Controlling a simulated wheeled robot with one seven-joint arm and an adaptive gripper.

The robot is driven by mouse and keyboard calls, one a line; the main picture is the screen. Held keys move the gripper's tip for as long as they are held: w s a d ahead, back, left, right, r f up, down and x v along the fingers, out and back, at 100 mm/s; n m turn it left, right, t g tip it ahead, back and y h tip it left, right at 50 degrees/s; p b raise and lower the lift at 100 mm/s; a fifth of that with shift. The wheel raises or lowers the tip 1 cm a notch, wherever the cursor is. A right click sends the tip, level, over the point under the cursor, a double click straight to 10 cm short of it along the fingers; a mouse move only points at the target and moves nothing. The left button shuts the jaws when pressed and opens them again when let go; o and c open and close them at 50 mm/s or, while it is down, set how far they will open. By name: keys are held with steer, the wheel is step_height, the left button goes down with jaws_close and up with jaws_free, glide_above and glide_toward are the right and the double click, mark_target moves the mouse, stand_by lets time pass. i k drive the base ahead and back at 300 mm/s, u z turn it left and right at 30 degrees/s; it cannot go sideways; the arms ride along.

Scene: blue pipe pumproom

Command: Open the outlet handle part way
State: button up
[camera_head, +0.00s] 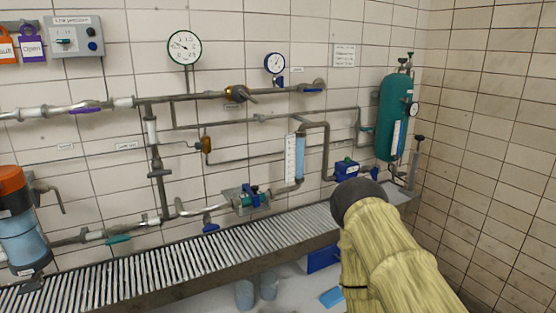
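Several valve handles sit on the pipes along the tiled wall, and their small labels are too small to read, so I cannot tell which is the outlet handle. There is a purple lever (85,110) on the upper left pipe. A blue lever (313,90) is at the right end of the upper pipe. A green lever (118,239) and a blue handle (210,228) are on the lower pipe. My arm, in a yellow sleeve with a dark rounded end, rises at lower right. The fingers of my gripper do not show.
A slatted grey ledge (150,268) runs below the pipes. A green tank (392,118) stands near the right corner, and an orange-topped blue filter (18,222) at far left. Round gauges (185,47) and a control box (76,37) are above. The right wall is bare.

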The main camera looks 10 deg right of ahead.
mark_target(374, 173)
steer(key=k, duration=1.3)
steer(key=z, duration=0.7)
steer(key=i, duration=0.55)
steer(key=z, duration=0.85)
steer(key=i, duration=0.65)
steer(key=u, duration=0.65)
steer(key=i, duration=0.8)
steer(key=u, duration=0.9)
